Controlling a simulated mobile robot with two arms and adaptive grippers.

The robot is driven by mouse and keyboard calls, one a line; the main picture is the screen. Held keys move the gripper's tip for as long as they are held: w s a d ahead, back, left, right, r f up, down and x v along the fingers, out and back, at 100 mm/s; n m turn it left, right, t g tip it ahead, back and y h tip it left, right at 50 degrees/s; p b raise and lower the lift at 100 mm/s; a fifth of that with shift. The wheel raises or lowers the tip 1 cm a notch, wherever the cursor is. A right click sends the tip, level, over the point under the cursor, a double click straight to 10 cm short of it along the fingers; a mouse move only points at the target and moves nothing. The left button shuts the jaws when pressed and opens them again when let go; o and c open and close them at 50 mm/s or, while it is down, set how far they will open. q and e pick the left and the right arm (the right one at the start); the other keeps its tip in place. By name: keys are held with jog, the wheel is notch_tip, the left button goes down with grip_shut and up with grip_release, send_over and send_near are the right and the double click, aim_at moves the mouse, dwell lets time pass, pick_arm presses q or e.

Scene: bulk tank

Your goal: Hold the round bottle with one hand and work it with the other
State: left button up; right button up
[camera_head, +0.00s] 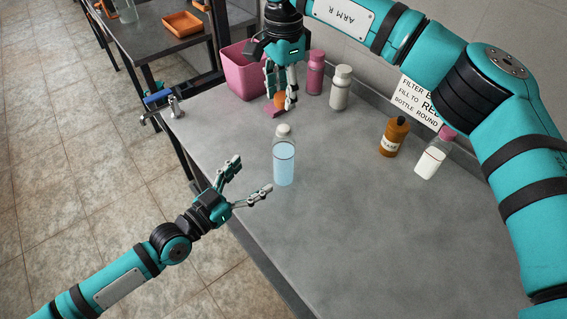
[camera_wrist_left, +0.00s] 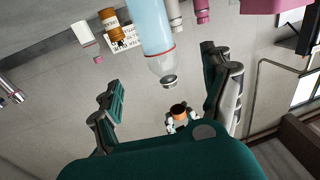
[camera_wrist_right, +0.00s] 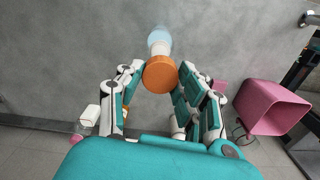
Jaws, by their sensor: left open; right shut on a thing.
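The round bottle (camera_head: 284,162) is clear, holds pale blue liquid up to a red line, and stands upright on the grey bench. Its pale neck is uncapped; it also shows in the left wrist view (camera_wrist_left: 150,30). My right gripper (camera_head: 283,102) is above and behind the bottle, shut on an orange cap (camera_wrist_right: 159,75), apart from the neck. My left gripper (camera_head: 253,177) is open and low at the bench's front edge, its fingers pointing toward the bottle. In the left wrist view the bottle lies ahead between the spread fingers, not visibly touched.
A pink bin (camera_head: 241,72), a pink bottle (camera_head: 315,74) and a white bottle (camera_head: 340,88) stand at the back. A brown bottle (camera_head: 393,138) and a pink-capped white bottle (camera_head: 432,160) stand right, by a sign (camera_head: 418,97). The front right bench is clear.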

aim_at(284, 149)
dwell(0.3)
pick_arm(q)
jog(key=x, duration=1.2)
grip_shut()
dwell(0.4)
